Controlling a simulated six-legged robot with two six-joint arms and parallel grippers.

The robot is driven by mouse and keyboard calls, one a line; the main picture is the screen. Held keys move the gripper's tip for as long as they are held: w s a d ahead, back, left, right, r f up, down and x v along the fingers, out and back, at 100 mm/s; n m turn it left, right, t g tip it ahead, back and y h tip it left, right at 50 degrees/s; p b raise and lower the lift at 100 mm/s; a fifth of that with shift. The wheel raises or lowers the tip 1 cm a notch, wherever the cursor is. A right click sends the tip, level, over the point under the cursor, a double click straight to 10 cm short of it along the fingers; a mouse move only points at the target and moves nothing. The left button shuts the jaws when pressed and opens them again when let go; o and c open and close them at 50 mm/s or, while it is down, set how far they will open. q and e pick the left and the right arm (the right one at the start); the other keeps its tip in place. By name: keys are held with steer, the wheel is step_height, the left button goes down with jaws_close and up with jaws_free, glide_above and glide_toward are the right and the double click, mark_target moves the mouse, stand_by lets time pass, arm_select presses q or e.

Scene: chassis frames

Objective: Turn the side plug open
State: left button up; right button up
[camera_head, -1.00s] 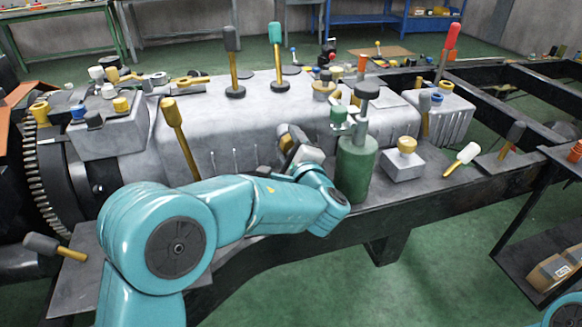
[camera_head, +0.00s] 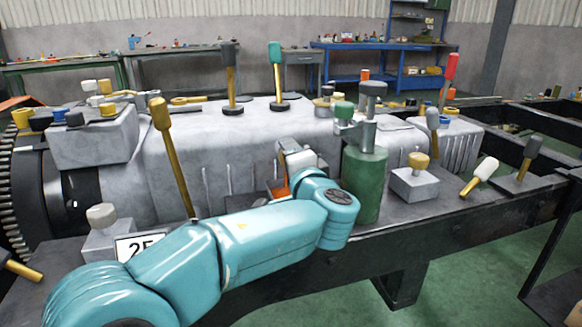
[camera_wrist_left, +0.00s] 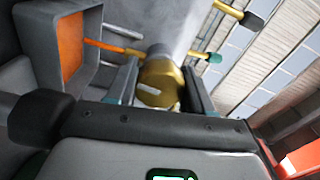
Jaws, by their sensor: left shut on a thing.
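The side plug, a round brass-coloured piece with a pale slot across its face, shows in the left wrist view (camera_wrist_left: 158,88). My left gripper (camera_wrist_left: 160,76) has one finger on each side of the plug and is shut on it. In the head view my left gripper (camera_head: 294,158) is at the side of the big grey housing (camera_head: 240,140), just left of the green cylinder (camera_head: 365,185). The plug cannot be made out there, hidden by the gripper and wrist. My right gripper is not in view.
A yellow-handled lever (camera_head: 174,160) leans left of my gripper. A grey block with a yellow knob (camera_head: 415,182) stands right of the green cylinder. In the wrist view an orange panel in a grey frame (camera_wrist_left: 62,45) is close on the left. Open green floor (camera_head: 470,270) lies in front.

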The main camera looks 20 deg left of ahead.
arm_select(q)
steer(key=shift+a+f, duration=0.1)
steer(key=shift+a, duration=0.15)
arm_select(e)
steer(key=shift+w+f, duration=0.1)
arm_select(q)
steer(key=o, duration=1)
steer(key=shift+s+a, duration=0.1)
steer(key=shift+s, duration=0.05)
steer(key=shift+d, duration=0.2)
steer(key=shift+s+d, duration=0.15)
steer(key=p+v, duration=0.2)
steer(key=v, duration=1.3)
steer(key=shift+s+d, duration=0.25)
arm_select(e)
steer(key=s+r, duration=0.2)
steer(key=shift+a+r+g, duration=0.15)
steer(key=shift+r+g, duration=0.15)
